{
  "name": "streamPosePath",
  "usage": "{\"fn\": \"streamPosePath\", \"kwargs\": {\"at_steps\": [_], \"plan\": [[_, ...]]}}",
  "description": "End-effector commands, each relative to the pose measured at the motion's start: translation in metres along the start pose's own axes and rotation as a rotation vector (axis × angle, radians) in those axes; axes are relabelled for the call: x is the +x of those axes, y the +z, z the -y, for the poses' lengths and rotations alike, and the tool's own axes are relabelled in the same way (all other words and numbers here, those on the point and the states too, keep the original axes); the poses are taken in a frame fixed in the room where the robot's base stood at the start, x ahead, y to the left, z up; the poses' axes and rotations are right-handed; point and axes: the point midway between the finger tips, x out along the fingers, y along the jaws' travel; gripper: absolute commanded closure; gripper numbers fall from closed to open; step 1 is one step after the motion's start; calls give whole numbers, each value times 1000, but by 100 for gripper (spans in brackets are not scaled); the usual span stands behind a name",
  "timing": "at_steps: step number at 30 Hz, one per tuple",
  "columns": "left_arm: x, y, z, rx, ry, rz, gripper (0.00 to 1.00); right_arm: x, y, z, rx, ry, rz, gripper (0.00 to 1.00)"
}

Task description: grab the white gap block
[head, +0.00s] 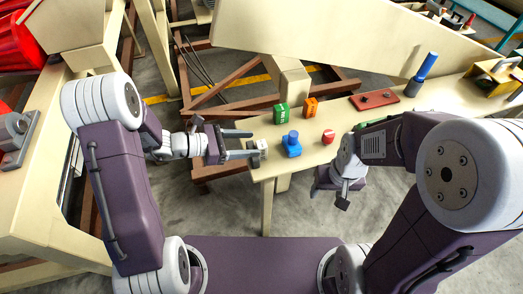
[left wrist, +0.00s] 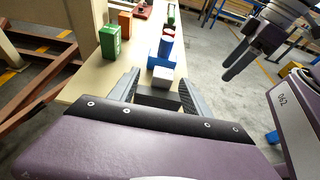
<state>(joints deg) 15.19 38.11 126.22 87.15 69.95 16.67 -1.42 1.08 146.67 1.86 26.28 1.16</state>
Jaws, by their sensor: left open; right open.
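The small white gap block (head: 262,147) stands at the left end of the cream bench (head: 330,160). In the left wrist view the white gap block (left wrist: 163,76) shows a pale top between the finger ends. My left gripper (head: 253,143) is open, its fingers pointing right along the bench with the tips at the block. The fingers also show in the left wrist view (left wrist: 159,77), one on each side; I cannot tell whether either touches it. My right gripper (head: 343,196) is open and empty, low in front of the bench; it also shows in the left wrist view (left wrist: 238,62).
A blue knobbed block (head: 291,146) stands just right of the white block. A green block (head: 281,114), an orange block (head: 310,107) and a red piece (head: 328,136) stand nearby. A red plate (head: 374,99) and blue cylinder (head: 427,67) are farther right.

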Motion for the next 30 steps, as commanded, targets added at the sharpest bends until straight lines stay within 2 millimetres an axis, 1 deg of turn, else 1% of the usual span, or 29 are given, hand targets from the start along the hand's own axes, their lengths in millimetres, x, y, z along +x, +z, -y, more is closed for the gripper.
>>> {"fn": "streamPosePath", "kwargs": {"at_steps": [3, 7, 10, 15, 16, 17, 18, 20, 21, 22, 30], "plan": [[23, -5, 6, 0, -8, 0, 44, 6, 1, 0, 0, 0, 0, 43], [43, -5, 6, 1, -5, -1, 44, 8, 1, 0, 0, 0, 0, 43], [49, -4, 6, 1, -3, 0, 44, 8, 1, 0, 0, 0, 0, 43], [49, -4, 5, 0, -1, 0, 44, 7, 1, 0, 0, 0, 0, 43], [48, -4, 5, 0, -1, 0, 46, 7, 1, 0, 0, 0, 0, 43], [48, -4, 5, 0, -1, 0, 55, 7, 1, 0, 0, 0, 0, 43], [48, -4, 5, 0, -1, 0, 66, 7, 1, 0, 0, 0, 0, 43], [48, -4, 5, 0, -1, 0, 83, 7, 1, 0, 0, 0, 0, 43], [48, -4, 5, 0, -1, 0, 94, 7, 1, 0, 0, 0, 0, 43], [48, -4, 5, 0, -1, 0, 100, 7, 1, 0, 0, 0, 0, 43], [48, -3, 5, 1, -1, 0, 100, 7, 1, 0, 0, 0, 0, 43]]}}
